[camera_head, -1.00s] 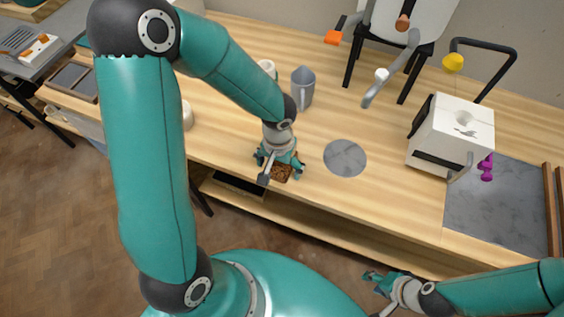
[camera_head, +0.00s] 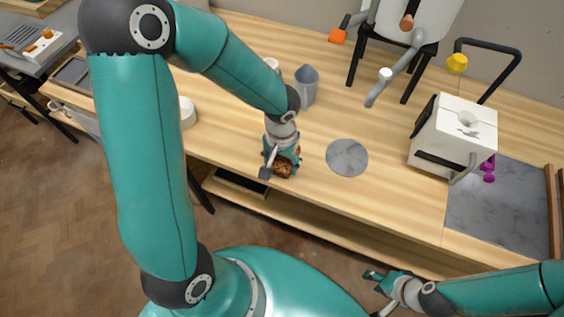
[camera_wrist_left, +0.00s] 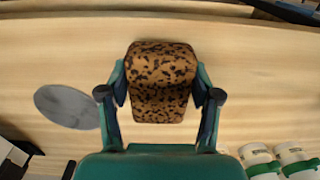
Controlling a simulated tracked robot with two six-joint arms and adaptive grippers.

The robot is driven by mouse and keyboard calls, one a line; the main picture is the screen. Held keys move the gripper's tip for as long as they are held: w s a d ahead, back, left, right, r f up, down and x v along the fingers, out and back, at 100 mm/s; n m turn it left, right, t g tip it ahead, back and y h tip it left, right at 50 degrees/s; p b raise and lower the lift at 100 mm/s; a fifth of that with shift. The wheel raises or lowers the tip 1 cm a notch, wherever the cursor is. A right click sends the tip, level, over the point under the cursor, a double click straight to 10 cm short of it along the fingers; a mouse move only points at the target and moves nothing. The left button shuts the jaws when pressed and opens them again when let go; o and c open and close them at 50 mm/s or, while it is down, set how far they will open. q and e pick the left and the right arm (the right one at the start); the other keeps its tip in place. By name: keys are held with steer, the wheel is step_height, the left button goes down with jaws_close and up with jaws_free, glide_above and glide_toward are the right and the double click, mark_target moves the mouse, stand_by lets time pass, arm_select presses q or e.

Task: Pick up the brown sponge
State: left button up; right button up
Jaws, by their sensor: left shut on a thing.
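The brown sponge (camera_head: 283,170) has dark speckles and is at the front part of the wooden bench. In the left wrist view the sponge (camera_wrist_left: 160,80) sits between the two fingers. My left gripper (camera_head: 281,163) is shut on it, with a finger against each side. It also shows in the left wrist view (camera_wrist_left: 160,100). Whether the sponge touches the bench or is just above it, I cannot tell. My right gripper (camera_head: 378,282) is empty, low at the bottom right, in front of the bench; its fingers look apart.
A grey round disc (camera_head: 347,157) lies right of the sponge. A grey pitcher (camera_head: 307,86) stands behind. A white boxy device (camera_head: 455,135) and a grey slab (camera_head: 497,207) are further right. White jars (camera_wrist_left: 258,158) show in the left wrist view. Bench around the sponge is clear.

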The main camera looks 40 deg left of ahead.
mark_target(281, 161)
arm_select(q)
step_height(281, 161, up, 18)
steer(key=shift+r+p, duration=0.2)
steer(key=shift+p, duration=0.1)
